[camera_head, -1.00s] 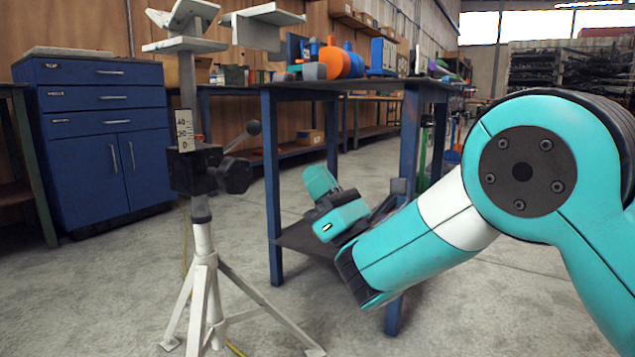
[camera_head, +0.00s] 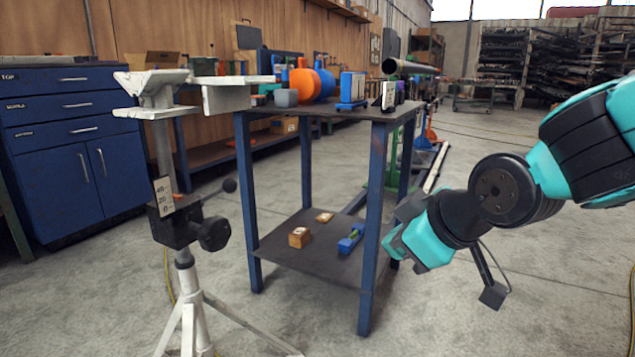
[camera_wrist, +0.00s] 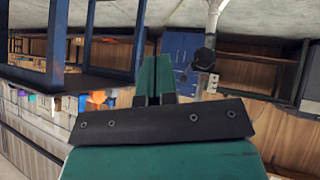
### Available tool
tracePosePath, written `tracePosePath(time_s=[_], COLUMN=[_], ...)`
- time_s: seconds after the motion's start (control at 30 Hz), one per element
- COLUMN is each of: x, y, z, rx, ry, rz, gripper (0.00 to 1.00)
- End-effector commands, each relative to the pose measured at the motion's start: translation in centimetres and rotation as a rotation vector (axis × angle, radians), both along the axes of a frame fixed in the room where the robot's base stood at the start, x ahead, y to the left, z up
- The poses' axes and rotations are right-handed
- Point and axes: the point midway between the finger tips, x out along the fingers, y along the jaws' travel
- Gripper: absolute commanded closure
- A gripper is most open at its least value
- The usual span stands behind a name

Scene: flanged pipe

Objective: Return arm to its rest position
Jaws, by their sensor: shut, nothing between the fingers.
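In the head view my arm (camera_head: 505,190) reaches in from the right edge and bends down and left beside the blue-legged table (camera_head: 376,170). Its teal end lies low, near the table's front right leg; my gripper's fingertips are hard to make out there. In the wrist view my gripper (camera_wrist: 155,68) shows as two green fingers lying side by side, shut and empty. The room appears upside down behind them.
A white pipe stand (camera_head: 178,250) stands left of the table. A blue drawer cabinet (camera_head: 75,150) is behind it. Floor at right is clear.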

Motion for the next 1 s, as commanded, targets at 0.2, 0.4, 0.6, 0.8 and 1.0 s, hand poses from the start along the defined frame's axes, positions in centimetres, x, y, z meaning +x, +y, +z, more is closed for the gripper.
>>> tracePosePath(time_s=[0.2, 0.4, 0.6, 0.8, 1.0], x=[-12.4, -19.0, -18.9, -18.8, -18.8], y=[-2.1, -3.6, -3.6, -3.5, -3.5], z=[3.0, 6.7, 12.6, 20.1, 27.8], rx=[0.068, 0.027, 0.027, 0.027, 0.027], ry=[0.531, 0.786, 0.784, 0.782, 0.78], rz=[-0.129, -0.207, -0.206, -0.206, -0.205], gripper=[1.0, 1.0, 1.0, 1.0, 1.0])
